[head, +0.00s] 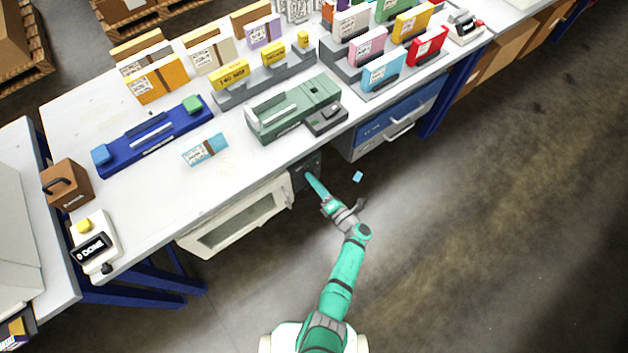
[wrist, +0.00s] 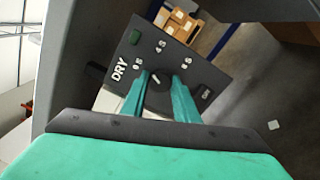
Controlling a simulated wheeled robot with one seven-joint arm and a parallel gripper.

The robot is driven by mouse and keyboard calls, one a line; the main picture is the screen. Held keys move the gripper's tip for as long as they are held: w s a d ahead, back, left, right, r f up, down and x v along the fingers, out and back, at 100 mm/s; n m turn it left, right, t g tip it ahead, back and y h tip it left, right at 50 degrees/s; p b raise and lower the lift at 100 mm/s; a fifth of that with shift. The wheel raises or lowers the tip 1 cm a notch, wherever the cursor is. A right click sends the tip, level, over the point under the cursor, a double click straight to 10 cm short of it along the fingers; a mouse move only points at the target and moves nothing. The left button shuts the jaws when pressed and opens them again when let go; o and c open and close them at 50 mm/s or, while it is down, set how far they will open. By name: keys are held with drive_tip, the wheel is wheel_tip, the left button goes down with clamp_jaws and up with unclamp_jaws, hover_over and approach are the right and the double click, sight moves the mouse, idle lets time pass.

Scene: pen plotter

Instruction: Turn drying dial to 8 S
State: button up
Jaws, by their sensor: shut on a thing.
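The drying dial (wrist: 158,80) is a dark round knob with a small white mark on a dark panel (wrist: 150,52) lettered DRY. The labels 0 S, 4 S and 8 S are set around it, with 8 S on the right. My gripper (wrist: 160,82) is shut on the dial, one teal finger on each side. Which label the white mark points to is not clear. In the head view my gripper (head: 313,179) reaches the dark panel (head: 303,173) under the table edge; the dial is too small to see there.
A white-framed door with a window (head: 235,218) is left of the panel, below the tabletop (head: 235,178). The panel also bears a green square (wrist: 136,37) and a small labelled button (wrist: 205,92). A blue drawer unit (head: 395,125) stands to the right. The floor around my arm is mostly clear.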

drive_tip(key=shift+d+f+m, duration=0.1)
drive_tip(key=shift+m, duration=9.6)
drive_tip(key=o, duration=1.1)
drive_tip(key=shift+c, duration=0.2)
drive_tip(key=shift+s, duration=0.1)
